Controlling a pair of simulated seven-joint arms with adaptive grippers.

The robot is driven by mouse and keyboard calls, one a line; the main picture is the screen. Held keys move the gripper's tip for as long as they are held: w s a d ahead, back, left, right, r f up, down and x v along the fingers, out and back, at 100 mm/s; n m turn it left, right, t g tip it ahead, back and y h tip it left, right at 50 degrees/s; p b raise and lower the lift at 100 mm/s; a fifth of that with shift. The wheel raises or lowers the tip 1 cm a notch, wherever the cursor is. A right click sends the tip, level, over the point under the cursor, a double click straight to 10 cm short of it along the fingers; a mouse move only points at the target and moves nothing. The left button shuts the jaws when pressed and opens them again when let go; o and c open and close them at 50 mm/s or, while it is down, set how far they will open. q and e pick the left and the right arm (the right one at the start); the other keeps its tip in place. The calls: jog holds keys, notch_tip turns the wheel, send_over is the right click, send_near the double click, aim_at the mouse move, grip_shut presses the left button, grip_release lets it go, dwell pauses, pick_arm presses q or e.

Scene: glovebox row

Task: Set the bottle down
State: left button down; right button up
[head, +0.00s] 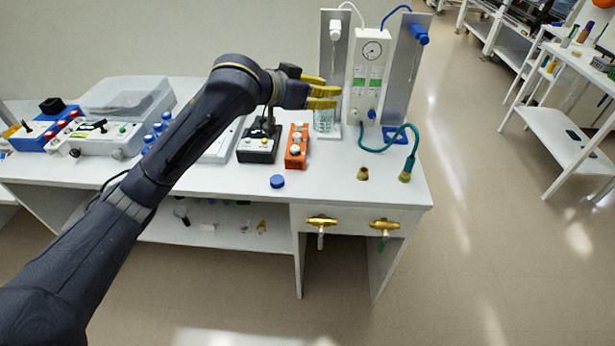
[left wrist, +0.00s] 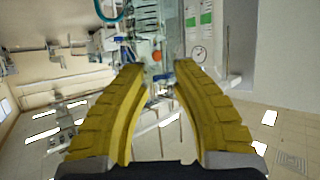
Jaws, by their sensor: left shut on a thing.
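A clear glass bottle (head: 324,120) shows in the head view under the yellow fingers of my left gripper (head: 322,92). The gripper is shut on it near its upper part, and the fingers hide that part. The bottle looks upright over the white base of a stand at the back right of the bench. I cannot tell whether its bottom touches the base. In the left wrist view the fingers (left wrist: 160,75) frame see-through glass, hard to make out against the background. My right gripper is not in view.
An orange block (head: 297,146) and a black joystick box (head: 259,142) stand left of the stand. A blue cap (head: 277,181) lies on the white bench (head: 330,192) in front. A gauge panel (head: 370,75) and teal hose (head: 400,138) are at right.

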pick_arm(q)
notch_tip(320, 180, down, 20)
jog(key=shift+r, duration=0.15)
dwell(0.7)
jog(key=shift+s, duration=0.1)
jog(key=c, duration=1.1)
grip_release()
jog(key=v, duration=1.2)
